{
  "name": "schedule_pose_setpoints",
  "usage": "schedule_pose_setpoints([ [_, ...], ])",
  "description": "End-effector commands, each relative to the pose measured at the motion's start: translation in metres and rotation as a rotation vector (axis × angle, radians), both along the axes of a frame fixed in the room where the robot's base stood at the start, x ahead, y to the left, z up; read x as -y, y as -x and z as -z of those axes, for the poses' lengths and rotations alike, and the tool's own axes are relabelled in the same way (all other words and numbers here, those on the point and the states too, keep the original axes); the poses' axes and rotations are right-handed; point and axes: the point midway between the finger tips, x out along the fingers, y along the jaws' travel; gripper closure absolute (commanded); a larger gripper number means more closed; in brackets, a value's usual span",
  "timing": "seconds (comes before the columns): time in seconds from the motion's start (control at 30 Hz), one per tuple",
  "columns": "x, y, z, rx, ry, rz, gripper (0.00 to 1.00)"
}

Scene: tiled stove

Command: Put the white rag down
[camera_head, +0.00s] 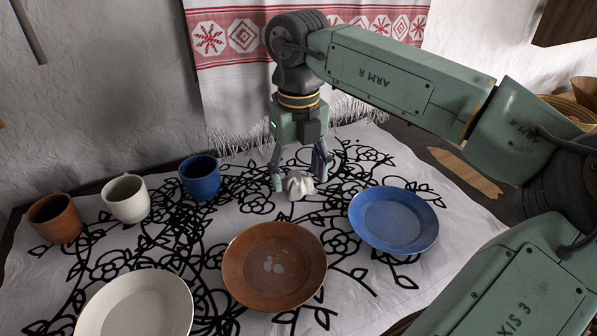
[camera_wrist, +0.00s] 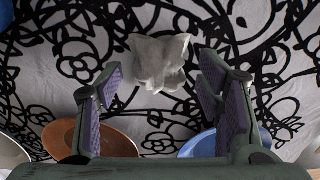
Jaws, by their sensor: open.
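The white rag (camera_head: 298,186) is a small crumpled bundle on the patterned cloth, behind the gap between the brown and blue plates. In the wrist view the rag (camera_wrist: 159,62) shows between and just beyond the fingertips, and I see no finger pressing on it. My gripper (camera_head: 299,180) points down over the rag with its fingers spread on either side. In the wrist view my gripper (camera_wrist: 160,75) is open, with clear gaps between its purple pads and the rag. Whether the rag's underside rests fully on the cloth is hard to tell.
A brown plate (camera_head: 275,265), a blue plate (camera_head: 393,219) and a white plate (camera_head: 135,305) lie in front. Brown (camera_head: 55,218), white (camera_head: 126,198) and blue (camera_head: 200,177) cups stand at left. A red-patterned towel (camera_head: 235,75) hangs behind. A wooden board (camera_head: 465,172) lies at right.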

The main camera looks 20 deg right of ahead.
Motion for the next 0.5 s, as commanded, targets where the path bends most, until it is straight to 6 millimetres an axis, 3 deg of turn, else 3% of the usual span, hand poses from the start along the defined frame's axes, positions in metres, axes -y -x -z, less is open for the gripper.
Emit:
schedule_pose_setpoints([
  [0.3,0.0,0.0,-0.07,0.002,0.001,0.0,0.39],
  [0.5,0.0,0.0,-0.106,0.0,0.001,0.001,0.39],
])
